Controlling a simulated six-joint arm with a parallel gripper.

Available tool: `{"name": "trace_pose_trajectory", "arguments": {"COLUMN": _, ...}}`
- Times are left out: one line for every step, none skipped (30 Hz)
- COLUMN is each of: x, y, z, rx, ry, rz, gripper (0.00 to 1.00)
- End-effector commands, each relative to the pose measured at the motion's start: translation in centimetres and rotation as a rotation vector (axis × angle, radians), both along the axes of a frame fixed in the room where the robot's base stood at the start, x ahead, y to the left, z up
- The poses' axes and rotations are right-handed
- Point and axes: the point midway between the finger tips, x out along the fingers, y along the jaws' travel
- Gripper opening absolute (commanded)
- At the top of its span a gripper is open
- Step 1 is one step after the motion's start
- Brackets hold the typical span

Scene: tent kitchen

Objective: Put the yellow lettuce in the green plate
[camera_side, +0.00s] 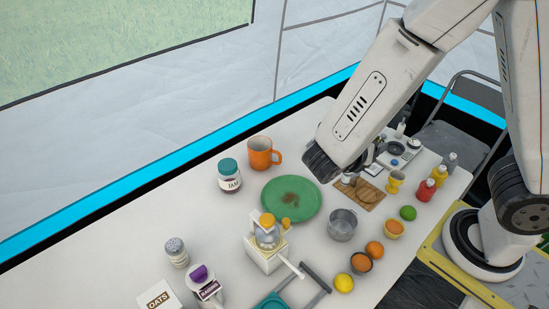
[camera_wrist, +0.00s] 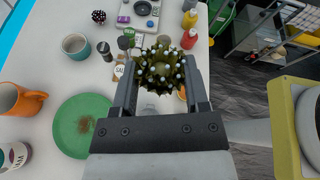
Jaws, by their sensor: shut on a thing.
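A spiky, dark yellow-green head with pale tips, which I take to be the yellow lettuce (camera_wrist: 159,76), sits between the two fingers of my gripper (camera_wrist: 161,62) in the wrist view. The fingers are shut on it. In the side view I cannot see the lettuce or the fingers; my arm hides them. The round green plate (camera_side: 302,207) lies flat on the white table, with a brown mark at its middle. In the wrist view the plate (camera_wrist: 67,128) is at the lower left of my gripper, apart from the lettuce.
An orange mug (camera_side: 260,154) and a jam jar (camera_side: 230,178) stand behind the plate. A metal pot (camera_side: 342,226) stands to its right and a white juicer-like device (camera_side: 265,254) in front. Oranges (camera_side: 375,249), a lemon (camera_side: 344,284) and bottles (camera_side: 426,190) lie nearer my base.

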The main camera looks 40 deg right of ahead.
Motion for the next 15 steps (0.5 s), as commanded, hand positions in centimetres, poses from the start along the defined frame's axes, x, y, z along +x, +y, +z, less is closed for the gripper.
{"name": "trace_pose_trajectory", "arguments": {"x": 0.2, "y": -0.1, "z": 0.2, "rx": -0.001, "ry": -0.001, "rz": 0.027, "gripper": 0.01}}
{"name": "trace_pose_trajectory", "arguments": {"x": 0.3, "y": -0.1, "z": 0.3, "rx": 0.0, "ry": 0.0, "rz": 0.039, "gripper": 0.01}}
{"name": "trace_pose_trajectory", "arguments": {"x": 0.4, "y": -0.1, "z": 0.5, "rx": 0.001, "ry": 0.001, "rz": 0.058, "gripper": 0.01}}
{"name": "trace_pose_trajectory", "arguments": {"x": 0.5, "y": -0.1, "z": 0.6, "rx": 0.001, "ry": 0.0, "rz": 0.071, "gripper": 0.01}}
{"name": "trace_pose_trajectory", "arguments": {"x": 0.7, "y": -0.2, "z": 0.6, "rx": 0.001, "ry": -0.001, "rz": 0.085, "gripper": 0.01}}
{"name": "trace_pose_trajectory", "arguments": {"x": 0.8, "y": -0.2, "z": 0.8, "rx": 0.0, "ry": -0.001, "rz": 0.102, "gripper": 0.01}}
{"name": "trace_pose_trajectory", "arguments": {"x": 0.9, "y": -0.2, "z": 0.9, "rx": 0.001, "ry": -0.001, "rz": 0.113, "gripper": 0.01}}
{"name": "trace_pose_trajectory", "arguments": {"x": 1.0, "y": -0.2, "z": 1.0, "rx": 0.0, "ry": -0.001, "rz": 0.126, "gripper": 0.01}}
{"name": "trace_pose_trajectory", "arguments": {"x": 1.1, "y": -0.2, "z": 1.1, "rx": 0.0, "ry": -0.001, "rz": 0.141, "gripper": 0.01}}
{"name": "trace_pose_trajectory", "arguments": {"x": 1.2, "y": -0.2, "z": 1.2, "rx": 0.0, "ry": 0.0, "rz": 0.153, "gripper": 0.01}}
{"name": "trace_pose_trajectory", "arguments": {"x": 1.3, "y": -0.2, "z": 1.3, "rx": 0.0, "ry": 0.001, "rz": 0.165, "gripper": 0.01}}
{"name": "trace_pose_trajectory", "arguments": {"x": 1.3, "y": -0.2, "z": 0.9, "rx": -0.001, "ry": 0.004, "rz": 0.166, "gripper": 0.01}}
{"name": "trace_pose_trajectory", "arguments": {"x": 1.3, "y": -0.2, "z": 0.7, "rx": -0.002, "ry": 0.003, "rz": 0.164, "gripper": 0.01}}
{"name": "trace_pose_trajectory", "arguments": {"x": 1.3, "y": -0.2, "z": 0.5, "rx": -0.002, "ry": 0.003, "rz": 0.163, "gripper": 0.01}}
{"name": "trace_pose_trajectory", "arguments": {"x": 1.3, "y": -0.2, "z": 0.2, "rx": -0.002, "ry": 0.005, "rz": 0.163, "gripper": 0.01}}
